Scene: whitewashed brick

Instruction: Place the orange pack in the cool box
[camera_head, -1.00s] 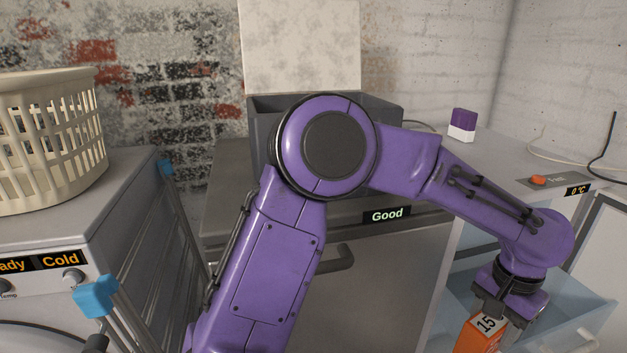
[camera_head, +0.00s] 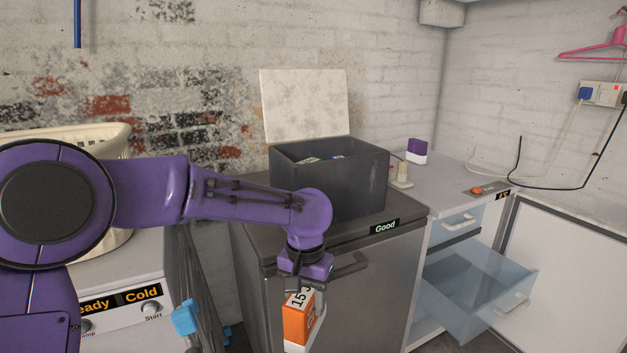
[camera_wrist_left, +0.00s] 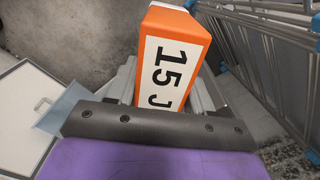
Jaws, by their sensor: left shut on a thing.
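The orange pack (camera_head: 299,322) has a white label reading "15 J". My left gripper (camera_head: 303,285) is shut on it and holds it upright in front of the dark counter unit, below the counter top. The left wrist view shows the pack (camera_wrist_left: 173,62) between the jaws of the left gripper (camera_wrist_left: 165,95). A dark grey open box (camera_head: 355,180), which looks like the cool box, stands on the counter with its pale lid (camera_head: 305,105) raised at the back. Some items show inside it, too small to name. My right gripper is not in view.
A washer-like machine (camera_head: 130,300) with a cream basket (camera_head: 110,145) is at the left, beside a rack with blue clips (camera_head: 185,317). A clear drawer (camera_head: 480,290) is pulled out at the right, near an open white door (camera_head: 570,270). A purple and white block (camera_head: 417,151) stands behind.

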